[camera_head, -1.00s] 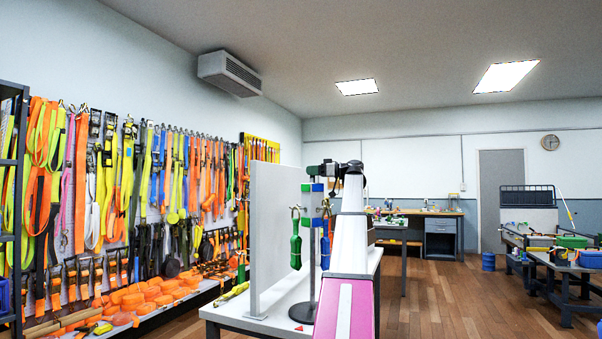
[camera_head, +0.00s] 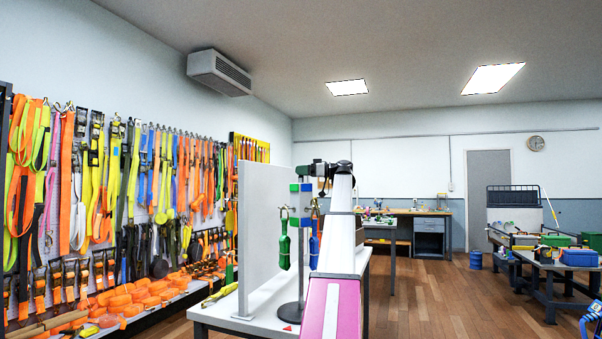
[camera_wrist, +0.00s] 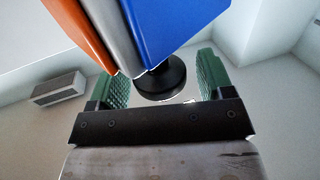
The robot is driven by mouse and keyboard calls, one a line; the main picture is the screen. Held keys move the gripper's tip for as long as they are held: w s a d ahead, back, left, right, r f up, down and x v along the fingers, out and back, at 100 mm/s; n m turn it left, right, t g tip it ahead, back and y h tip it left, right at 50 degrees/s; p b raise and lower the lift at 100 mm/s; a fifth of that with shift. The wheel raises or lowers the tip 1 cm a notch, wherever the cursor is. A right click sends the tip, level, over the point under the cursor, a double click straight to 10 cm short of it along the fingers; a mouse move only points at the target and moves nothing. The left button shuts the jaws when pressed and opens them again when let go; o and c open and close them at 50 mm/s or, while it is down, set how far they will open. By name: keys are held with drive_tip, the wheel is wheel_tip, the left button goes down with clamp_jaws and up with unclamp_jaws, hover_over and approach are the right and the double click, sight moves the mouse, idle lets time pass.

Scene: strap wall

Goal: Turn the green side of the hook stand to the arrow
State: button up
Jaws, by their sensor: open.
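The hook stand (camera_head: 300,256) is a dark post on the white table, with a head (camera_head: 301,199) showing blue and green patches. A green hanging piece (camera_head: 284,245) and a blue one (camera_head: 314,245) hang from its hooks. A red arrow (camera_head: 288,328) lies on the table near its base. My gripper (camera_head: 303,170) is level with the top of the head, just above the coloured patches. In the wrist view its green ridged fingers (camera_wrist: 158,80) are apart, with a black round part (camera_wrist: 161,82) between them; contact is unclear. Orange, grey and blue faces (camera_wrist: 185,25) lie above.
A pale upright panel (camera_head: 262,225) stands on the table (camera_head: 228,312) close left of the stand. A yellow item (camera_head: 220,294) lies at the table's left end. A wall of straps (camera_head: 120,190) fills the left. Open wooden floor (camera_head: 450,300) lies to the right.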

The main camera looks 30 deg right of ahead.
drive_tip(key=v, duration=1)
drive_tip(key=shift+s, duration=0.2)
